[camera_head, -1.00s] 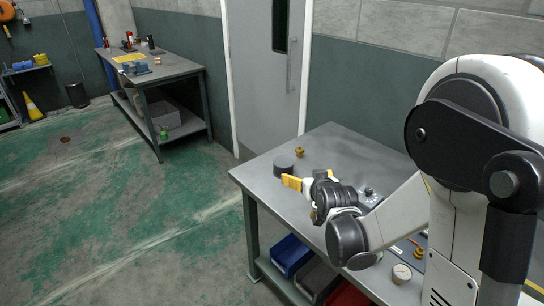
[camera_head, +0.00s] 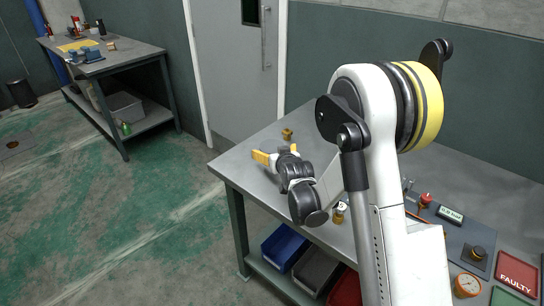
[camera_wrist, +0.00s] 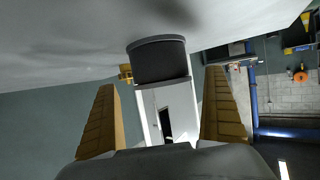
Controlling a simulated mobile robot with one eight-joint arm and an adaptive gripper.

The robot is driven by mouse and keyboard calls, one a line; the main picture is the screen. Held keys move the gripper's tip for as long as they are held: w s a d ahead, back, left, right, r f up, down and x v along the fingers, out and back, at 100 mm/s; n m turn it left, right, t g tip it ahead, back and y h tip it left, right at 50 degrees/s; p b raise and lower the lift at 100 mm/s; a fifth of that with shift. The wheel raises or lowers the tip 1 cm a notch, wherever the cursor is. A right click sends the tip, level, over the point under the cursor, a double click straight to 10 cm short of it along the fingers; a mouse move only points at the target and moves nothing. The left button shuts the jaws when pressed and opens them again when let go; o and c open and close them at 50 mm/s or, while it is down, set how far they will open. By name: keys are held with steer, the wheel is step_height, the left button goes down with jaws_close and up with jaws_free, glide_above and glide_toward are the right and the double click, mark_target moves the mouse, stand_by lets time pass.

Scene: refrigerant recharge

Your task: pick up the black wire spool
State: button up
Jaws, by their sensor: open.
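The black wire spool (camera_wrist: 160,62) is a short dark cylinder with a wider rim. The wrist view is upside down, and there the spool stands on the grey bench top (camera_wrist: 60,45), centred between my fingertips. My gripper (camera_wrist: 161,82) is open, with one yellow finger on each side of the spool and a visible gap to each. In the head view my gripper (camera_head: 272,154) is low over the bench's far left part. The spool is not clearly visible there, apparently hidden by my gripper.
A brass fitting (camera_head: 287,134) stands on the bench just beyond my gripper. Gauges, a red-knobbed part (camera_head: 425,199) and a FAULTY tray (camera_head: 516,275) lie at the right. Blue (camera_head: 284,247), grey and red bins sit on the lower shelf. A second bench (camera_head: 120,58) is at the back left.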

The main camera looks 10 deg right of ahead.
mark_target(272, 148)
steer(key=x, duration=0.3)
steer(key=shift+a+f+b, duration=0.1)
steer(key=shift+f+b, duration=0.1)
steer(key=shift+b, duration=0.2)
steer(key=shift+w, duration=0.25)
steer(key=c, duration=1.4)
steer(key=shift+r, duration=0.15)
